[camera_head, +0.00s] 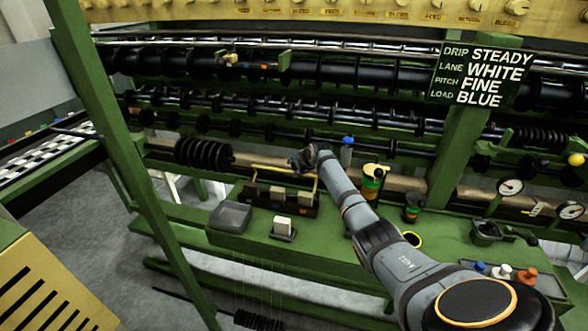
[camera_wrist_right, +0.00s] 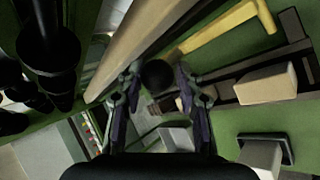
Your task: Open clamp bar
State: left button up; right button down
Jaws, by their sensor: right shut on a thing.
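A yellow bar (camera_head: 285,171) arches over a dark tray with several pale blocks on the green bench; I take it to be the clamp bar. It also shows at the top of the right wrist view (camera_wrist_right: 222,27). My right gripper (camera_head: 298,160) is at the far end of my arm, close above and behind this bar. In the right wrist view, a dark round knob (camera_wrist_right: 158,75) sits between the fingertips, and the gripper is shut on it. My left gripper is not in view.
A grey tray (camera_head: 230,217) and a pale block on a small base (camera_head: 283,227) stand in front. Behind runs a long beige roller (camera_head: 265,160) with black spools (camera_head: 204,154). A yellow-and-green canister (camera_head: 373,182) stands right of my arm. A green post (camera_head: 120,150) rises at left.

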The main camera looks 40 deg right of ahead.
jog(key=shift+w+d+r, duration=0.15)
jog(key=shift+d+r, duration=0.2)
jog(key=shift+r, duration=0.05)
jog(key=c, duration=1.2)
grip_release()
jog(key=shift+o, duration=1)
jog(key=shift+f, duration=0.1)
jog(key=shift+d+f, duration=0.1)
jog(key=shift+f, duration=0.05)
jog(key=v, duration=1.2)
